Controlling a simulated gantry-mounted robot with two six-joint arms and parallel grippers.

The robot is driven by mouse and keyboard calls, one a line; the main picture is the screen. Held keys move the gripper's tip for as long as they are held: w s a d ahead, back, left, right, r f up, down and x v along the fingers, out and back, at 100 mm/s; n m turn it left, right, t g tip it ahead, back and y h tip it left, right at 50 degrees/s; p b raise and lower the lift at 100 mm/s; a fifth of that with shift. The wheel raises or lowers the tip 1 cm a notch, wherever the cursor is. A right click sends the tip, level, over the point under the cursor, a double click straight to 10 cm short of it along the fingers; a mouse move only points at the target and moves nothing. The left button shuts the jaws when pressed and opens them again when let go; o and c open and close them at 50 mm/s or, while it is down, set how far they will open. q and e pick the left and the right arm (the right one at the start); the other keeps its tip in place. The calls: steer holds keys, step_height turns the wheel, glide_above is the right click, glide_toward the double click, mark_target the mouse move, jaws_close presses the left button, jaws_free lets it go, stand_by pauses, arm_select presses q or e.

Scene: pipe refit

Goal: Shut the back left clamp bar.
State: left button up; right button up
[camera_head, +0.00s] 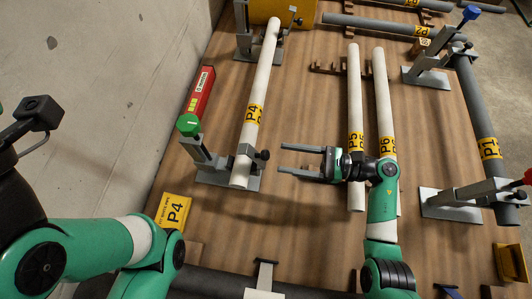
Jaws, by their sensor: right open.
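A small black knob (293,10) shows on the pipe's other side. My right gripper (281,159) is open and empty. Its fingers point left, between pipe P4 and pipe P5, well in front of the back left clamp. My left arm (90,245) comes in from the left; its gripper is not visible.
The front left clamp (226,180) has a raised bar with a green cap (188,125). A red box (201,93) lies left of P4. Pipes P5 (355,95) and P6 (382,95) lie right. The blue-knobbed clamp (430,75) and front right clamp (465,197) flank pipe P1 (475,105).

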mark_target(265, 155)
steer(key=b+x, duration=0.1)
steer(key=x, duration=0.5)
steer(key=shift+a, duration=0.2)
jaws_close()
stand_by(1.0)
